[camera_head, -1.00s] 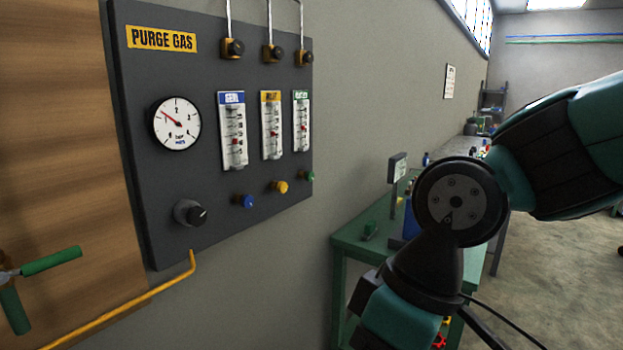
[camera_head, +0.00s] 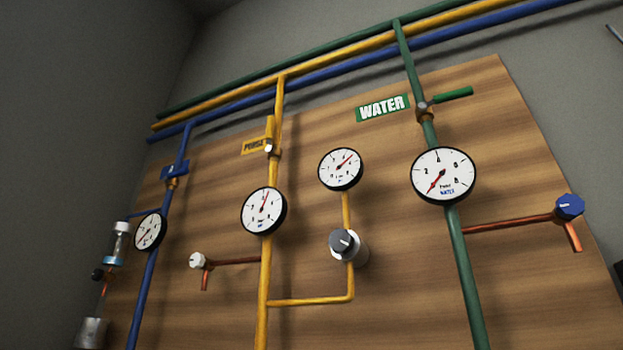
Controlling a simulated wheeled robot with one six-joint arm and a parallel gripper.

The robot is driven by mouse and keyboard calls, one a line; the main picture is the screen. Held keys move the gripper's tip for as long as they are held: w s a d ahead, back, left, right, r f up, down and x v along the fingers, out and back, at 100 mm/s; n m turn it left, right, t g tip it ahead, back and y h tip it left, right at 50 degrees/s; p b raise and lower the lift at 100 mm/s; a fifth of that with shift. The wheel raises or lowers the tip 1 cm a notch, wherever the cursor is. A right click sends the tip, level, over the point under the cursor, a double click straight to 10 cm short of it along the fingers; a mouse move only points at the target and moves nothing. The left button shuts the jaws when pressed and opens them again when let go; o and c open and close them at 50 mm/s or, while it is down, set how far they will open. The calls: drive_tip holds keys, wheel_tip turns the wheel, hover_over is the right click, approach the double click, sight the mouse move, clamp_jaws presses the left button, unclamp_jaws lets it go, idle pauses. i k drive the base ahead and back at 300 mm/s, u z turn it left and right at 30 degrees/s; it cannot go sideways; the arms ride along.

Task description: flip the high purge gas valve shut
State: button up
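The high purge gas valve (camera_head: 269,149) sits high on the vertical yellow pipe (camera_head: 264,290), above a round gauge (camera_head: 264,210). Its yellow lever (camera_head: 270,130) points up, in line with the pipe. A yellow label (camera_head: 251,147) reading "PURGE" is beside it, its right part hidden by the lever and pipe. My gripper and arm are out of view, so I cannot see whether the gripper is open or shut.
The wooden board (camera_head: 390,280) also carries a green water valve lever (camera_head: 453,95) turned sideways, a blue lever (camera_head: 174,169), and a regulator knob (camera_head: 343,243). Red taps with a white knob (camera_head: 197,260) and a blue knob (camera_head: 569,207) stick out.

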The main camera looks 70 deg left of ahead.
sight(270, 149)
drive_tip(key=z, duration=0.1)
drive_tip(key=i, duration=0.2)
drive_tip(key=u, duration=2.65)
